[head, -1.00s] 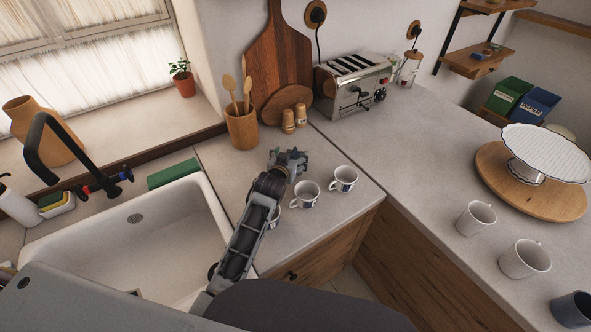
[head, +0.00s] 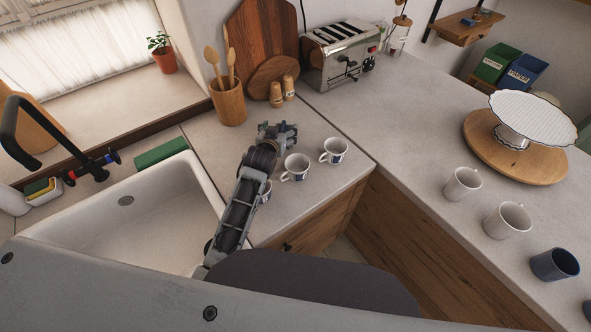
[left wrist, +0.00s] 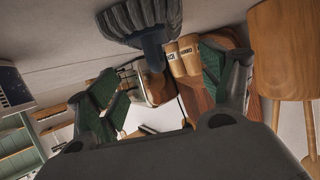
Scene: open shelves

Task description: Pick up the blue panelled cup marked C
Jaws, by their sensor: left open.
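Three white cups with blue panels stand on the counter right of the sink: a right cup (head: 333,151), a middle cup (head: 295,168) and a front-left cup (head: 266,192) mostly hidden behind my left arm. Their letters are too small to read, so I cannot tell which is marked C. My left gripper (head: 278,133) is open and empty, just behind the middle cup and apart from it. In the left wrist view, its spread fingers (left wrist: 162,92) have green pads, with no cup between them. My right gripper is not in view.
A utensil pot (head: 228,103), two shakers (head: 282,91), wooden boards (head: 258,50) and a toaster (head: 342,55) stand behind. The sink (head: 105,232) is left. Plain mugs (head: 507,220) and a cake stand (head: 534,117) are right. Counter between is clear.

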